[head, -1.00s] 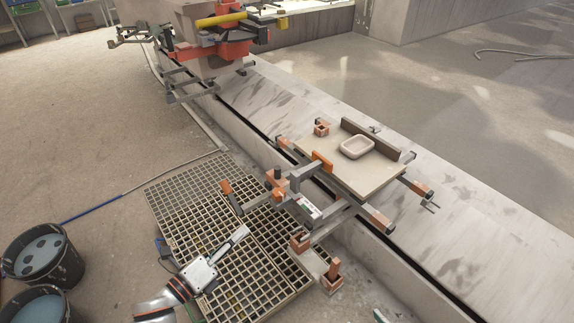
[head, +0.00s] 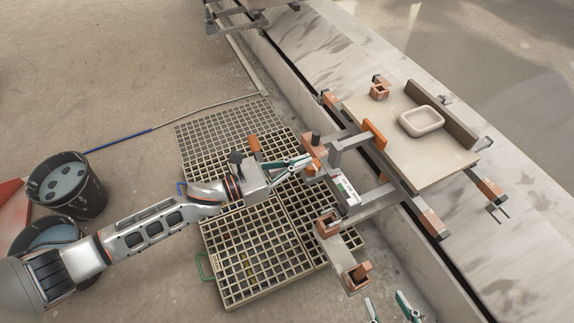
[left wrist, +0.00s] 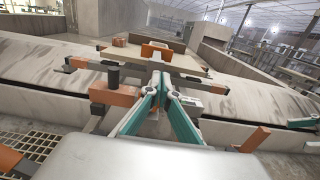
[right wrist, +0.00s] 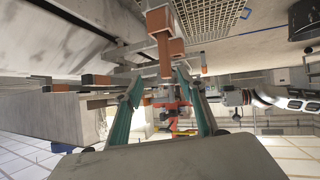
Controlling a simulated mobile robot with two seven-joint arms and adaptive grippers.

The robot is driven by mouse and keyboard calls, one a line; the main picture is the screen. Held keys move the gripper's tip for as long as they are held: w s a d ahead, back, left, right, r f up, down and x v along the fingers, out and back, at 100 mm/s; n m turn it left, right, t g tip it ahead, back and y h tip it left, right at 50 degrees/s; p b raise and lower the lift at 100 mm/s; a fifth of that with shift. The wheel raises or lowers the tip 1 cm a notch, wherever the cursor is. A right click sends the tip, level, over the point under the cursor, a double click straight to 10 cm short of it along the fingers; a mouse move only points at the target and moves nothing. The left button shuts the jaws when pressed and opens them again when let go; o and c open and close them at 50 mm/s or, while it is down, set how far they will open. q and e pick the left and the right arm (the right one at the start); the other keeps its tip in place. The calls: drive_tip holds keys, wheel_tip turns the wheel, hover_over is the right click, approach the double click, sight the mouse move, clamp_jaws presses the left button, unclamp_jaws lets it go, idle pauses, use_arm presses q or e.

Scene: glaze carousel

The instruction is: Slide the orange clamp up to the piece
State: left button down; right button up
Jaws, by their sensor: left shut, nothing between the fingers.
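The orange clamp (head: 374,134) stands upright at the near left edge of a beige board (head: 412,168). The piece, a pale rounded square dish (head: 422,121), lies on the board with a gap between it and the clamp. My left gripper (head: 306,161) is shut and empty, left of the clamp at the near end of its grey bar. In the left wrist view the clamp (left wrist: 156,50) shows straight beyond the shut fingertips (left wrist: 162,80); the piece is not clear there. My right gripper (head: 392,307) is open and empty at the bottom edge; its spread fingers (right wrist: 158,82) fill the right wrist view.
A dark fence bar (head: 442,115) stands behind the piece. Copper-coloured blocks and grey arms (head: 372,204) surround the board. A floor grate (head: 262,247) lies below my left arm. Two dark buckets (head: 68,186) stand at the left. A pale concrete ledge (head: 520,230) runs behind the board.

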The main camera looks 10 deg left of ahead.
sight(335, 152)
use_arm(q)
drive_tip(key=x, duration=0.5)
drive_tip(key=shift+w+d+f+b, duration=0.15)
drive_tip(key=shift+w+d+b, duration=0.05)
drive_tip(key=shift+d+b, duration=0.15)
drive_tip(key=shift+w+d, duration=0.4)
use_arm(e)
drive_tip(key=shift+w+a+r, duration=0.25)
drive_tip(key=shift+a+r, duration=0.1)
drive_tip(key=shift+a, duration=0.15)
use_arm(q)
drive_tip(key=shift+d, duration=0.1)
use_arm(e)
drive_tip(key=shift+f, duration=0.15)
